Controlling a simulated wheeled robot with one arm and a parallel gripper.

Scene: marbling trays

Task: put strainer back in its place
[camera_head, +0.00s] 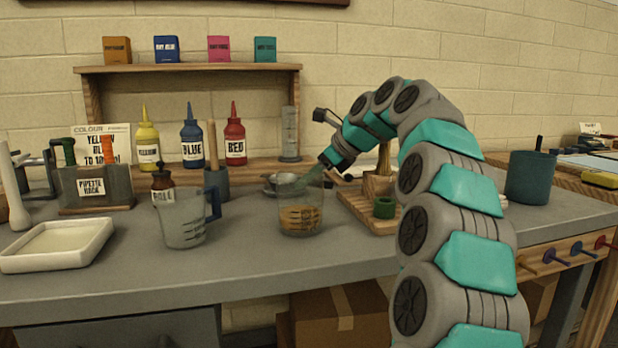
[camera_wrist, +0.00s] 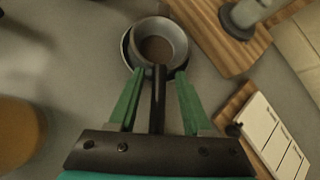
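The strainer (camera_wrist: 176,36) is a round metal cup with a pale rim and a dark handle. In the wrist view it sits at the top centre, its handle pointing back toward me. My gripper (camera_wrist: 159,76) has its two green fingers apart, one on each side of the handle, with gaps visible between. In the head view my gripper (camera_head: 312,176) reaches down behind the glass beaker of amber liquid (camera_head: 301,218). The metal rim of the strainer (camera_head: 268,188) shows there, partly hidden by the beaker. What lies under the strainer is mostly hidden.
A measuring cylinder (camera_head: 290,136) stands on the wooden shelf behind. A wooden rack (camera_head: 366,211) with a green ring (camera_head: 384,207) is just right. A clear jug (camera_head: 184,222) and a dark holder (camera_head: 216,183) stand left. The front of the grey bench (camera_head: 230,270) is clear.

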